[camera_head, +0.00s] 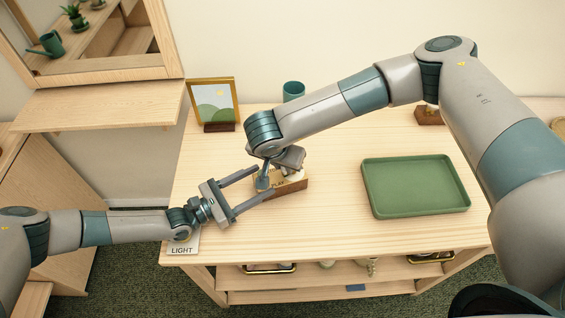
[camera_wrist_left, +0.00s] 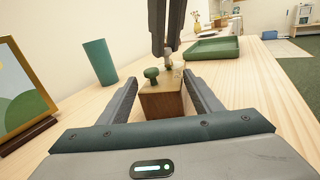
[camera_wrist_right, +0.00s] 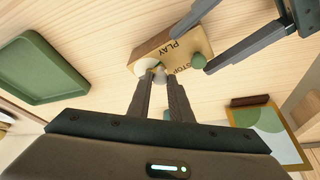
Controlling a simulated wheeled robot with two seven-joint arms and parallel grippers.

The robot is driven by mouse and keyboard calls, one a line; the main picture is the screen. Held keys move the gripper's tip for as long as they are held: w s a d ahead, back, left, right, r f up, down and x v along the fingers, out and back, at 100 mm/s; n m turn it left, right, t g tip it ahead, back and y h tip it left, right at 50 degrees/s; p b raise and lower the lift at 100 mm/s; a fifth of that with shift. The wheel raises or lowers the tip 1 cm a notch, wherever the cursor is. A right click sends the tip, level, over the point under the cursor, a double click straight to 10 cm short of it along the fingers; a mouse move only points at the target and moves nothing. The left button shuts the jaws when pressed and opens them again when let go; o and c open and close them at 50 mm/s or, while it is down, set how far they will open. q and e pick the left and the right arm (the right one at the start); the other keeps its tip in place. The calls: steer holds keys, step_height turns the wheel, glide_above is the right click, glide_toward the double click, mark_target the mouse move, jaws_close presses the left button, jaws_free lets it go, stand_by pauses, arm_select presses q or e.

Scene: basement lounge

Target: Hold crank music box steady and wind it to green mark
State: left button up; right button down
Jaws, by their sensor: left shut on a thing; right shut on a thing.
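The music box (camera_head: 295,187) is a small wooden box on the table; in the right wrist view (camera_wrist_right: 178,47) its face reads PLAY and STOP. A green knob (camera_wrist_right: 198,61) and a pale round part (camera_wrist_right: 140,66) are on it. My left gripper (camera_head: 264,183) has its fingers along two sides of the box, shut on it; the left wrist view shows the box (camera_wrist_left: 162,104) between them. My right gripper (camera_wrist_right: 159,80) comes from above, shut on the small light crank knob (camera_wrist_right: 158,69), whose arm is mostly hidden. I cannot make out a green mark.
A green tray (camera_head: 416,210) lies right of the box. A framed picture (camera_head: 212,103) and a teal cup (camera_head: 293,90) stand at the back left. A LIGHT plate (camera_head: 182,248) lies at the front-left corner. The table front is clear.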

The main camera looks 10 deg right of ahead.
steer(key=shift+s+a, duration=0.1)
stand_by(0.3)
steer(key=c, duration=1.6)
jaws_free()
steer(key=shift+r, duration=0.1)
steer(key=v, duration=1.1)
steer(key=shift+s+r, duration=0.1)
steer(key=shift+r, duration=0.3)
arm_select(q)
steer(key=o, duration=1.4)
steer(key=shift+a, duration=0.15)
steer(key=v, duration=0.7)
steer(key=shift+a, duration=0.1)
